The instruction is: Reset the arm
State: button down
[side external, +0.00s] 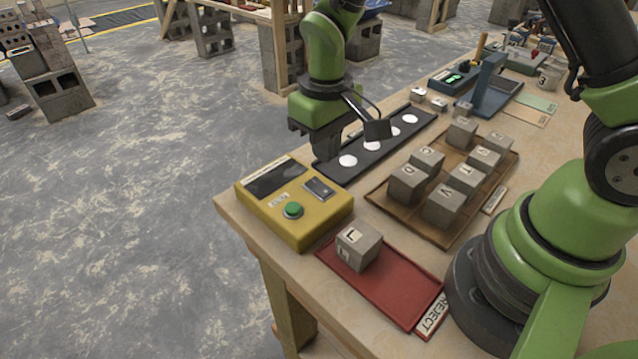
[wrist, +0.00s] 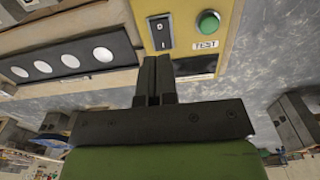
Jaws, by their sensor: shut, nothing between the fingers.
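My gripper (side external: 314,148) is green and dark grey. It hangs above the table near the yellow test box and the near end of the black strip. In the wrist view its two fingers (wrist: 154,72) are together with nothing between them. The yellow box (side external: 318,216) has a green button, a rocker switch and a dark display, and the fingers cover part of it in the wrist view. The black strip (side external: 330,171) carries several white discs. A grey lettered cube (side external: 358,245) sits on the red tray marked REJECT (side external: 395,292).
A brown tray (side external: 443,236) with several lettered grey cubes stands in the middle of the table. A blue stand (side external: 489,88), paper cards and small tools are at the far end. The floor left of the table is open.

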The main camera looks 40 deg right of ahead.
notch_tip(320, 180, up, 9)
jog(key=s+d+m+t, duration=0.1)
jog(key=s+t, duration=0.1)
jog(key=s+d+r+m+t+y, duration=0.2)
jog(key=s+r+t, duration=0.3)
jog(key=s+r, duration=0.5)
jog(key=s+m, duration=0.1)
jog(key=s, duration=0.3)
jog(key=shift+s+r, duration=0.3)
jog(key=shift+s, duration=0.05)
